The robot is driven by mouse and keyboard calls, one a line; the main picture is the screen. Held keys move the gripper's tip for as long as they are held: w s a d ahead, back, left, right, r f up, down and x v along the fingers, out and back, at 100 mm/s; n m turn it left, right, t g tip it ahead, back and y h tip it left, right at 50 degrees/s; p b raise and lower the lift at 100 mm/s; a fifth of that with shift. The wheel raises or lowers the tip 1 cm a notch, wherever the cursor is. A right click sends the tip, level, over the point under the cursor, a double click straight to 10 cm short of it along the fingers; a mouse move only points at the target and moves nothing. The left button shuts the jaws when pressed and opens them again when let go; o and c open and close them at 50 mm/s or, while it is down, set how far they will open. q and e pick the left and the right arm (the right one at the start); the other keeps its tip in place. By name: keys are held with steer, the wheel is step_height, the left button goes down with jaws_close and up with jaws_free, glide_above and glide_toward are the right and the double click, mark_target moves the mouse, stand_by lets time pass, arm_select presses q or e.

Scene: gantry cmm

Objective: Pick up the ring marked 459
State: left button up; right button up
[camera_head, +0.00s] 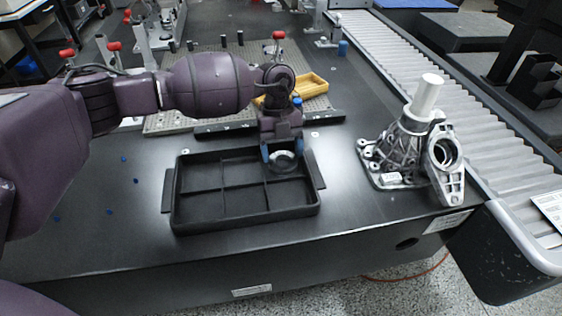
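A silver-grey ring (285,167) is at the back right compartment of the black divided tray (245,218). Its marking is too small to read. My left gripper (283,154) points down over that compartment. Its two blue-tipped fingers are apart, one at each side of the ring. I cannot tell whether they touch the ring or whether it rests on the tray floor. The other visible tray compartments look empty. My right gripper is not in view.
A grey casting with a white cylinder (426,97) stands right of the tray. A yellow tray (312,86) lies behind my gripper on a perforated plate (206,64). A roller conveyor (430,90) runs along the right. The dark table (110,235) is mostly clear at left, with small blue bits.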

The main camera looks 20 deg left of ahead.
mark_target(281, 164)
arm_select(q)
steer(key=f, duration=0.1)
steer(key=s+f, duration=0.1)
steer(key=shift+s+f, duration=0.15)
steer(key=shift+f, duration=0.2)
steer(key=c, duration=1)
steer(key=shift+d+r, duration=0.1)
steer(key=shift+r, duration=0.4)
steer(key=shift+c, duration=0.2)
steer(key=r+p, duration=0.1)
steer(key=r, duration=0.5)
steer(key=r+p, duration=0.2)
steer(key=r, duration=0.4)
steer(key=r+p, duration=0.2)
steer(key=r, duration=0.5)
steer(key=shift+w, duration=0.4)
jaws_close()
steer(key=shift+r+p, duration=0.3)
steer(key=shift+r, duration=0.3)
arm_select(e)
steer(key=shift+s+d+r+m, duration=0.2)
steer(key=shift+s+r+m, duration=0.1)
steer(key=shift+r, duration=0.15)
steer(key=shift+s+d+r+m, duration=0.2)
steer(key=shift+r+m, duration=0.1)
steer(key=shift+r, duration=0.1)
